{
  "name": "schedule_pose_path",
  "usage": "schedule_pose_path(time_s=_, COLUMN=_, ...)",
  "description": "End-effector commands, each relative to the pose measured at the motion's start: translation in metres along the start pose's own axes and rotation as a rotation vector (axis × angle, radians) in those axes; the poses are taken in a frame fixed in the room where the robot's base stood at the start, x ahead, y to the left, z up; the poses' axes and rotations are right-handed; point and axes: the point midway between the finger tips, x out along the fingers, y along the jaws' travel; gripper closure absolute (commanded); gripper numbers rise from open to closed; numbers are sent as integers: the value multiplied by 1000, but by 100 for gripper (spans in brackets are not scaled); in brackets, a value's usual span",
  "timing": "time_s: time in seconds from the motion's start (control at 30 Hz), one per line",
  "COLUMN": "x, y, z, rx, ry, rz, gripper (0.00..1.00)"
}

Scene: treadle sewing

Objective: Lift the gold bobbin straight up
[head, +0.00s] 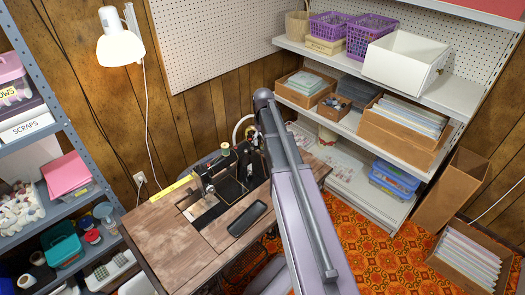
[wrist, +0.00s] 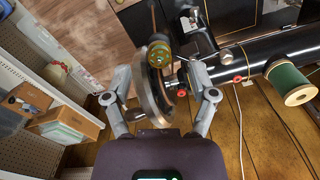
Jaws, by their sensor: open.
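The gold bobbin (wrist: 160,53) shows in the wrist view as a small round gold disc beside the sewing machine's handwheel (wrist: 149,92). My gripper (wrist: 159,76) is open, with one finger on each side of the handwheel and the bobbin area. The bobbin appears near the fingertips, roughly between them; I cannot tell whether either finger touches it. In the head view, the black sewing machine (head: 224,176) stands on the wooden table (head: 162,238). My arm covers its right end there, and I cannot make out the bobbin.
A green thread spool (wrist: 291,84) is at the right of the wrist view, close to the machine's black arm. A dark oblong tray (head: 248,219) lies on the table. Shelves (head: 352,125) with boxes stand to the right, and a pegboard wall is behind.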

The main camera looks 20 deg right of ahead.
Motion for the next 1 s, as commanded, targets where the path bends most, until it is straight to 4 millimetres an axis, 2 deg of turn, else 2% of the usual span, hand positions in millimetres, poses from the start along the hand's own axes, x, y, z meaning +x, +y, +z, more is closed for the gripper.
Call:
schedule_pose_path(time_s=0.03, x=8, y=0, z=0, rx=0, ry=0, rz=0, gripper=26)
schedule_pose_path(time_s=0.3, x=22, y=0, z=0, rx=0, ry=0, rz=0, gripper=26)
schedule_pose_path(time_s=0.97, x=23, y=0, z=0, rx=0, ry=0, rz=0, gripper=26)
schedule_pose_path(time_s=1.0, x=23, y=0, z=0, rx=0, ry=0, rz=0, gripper=29)
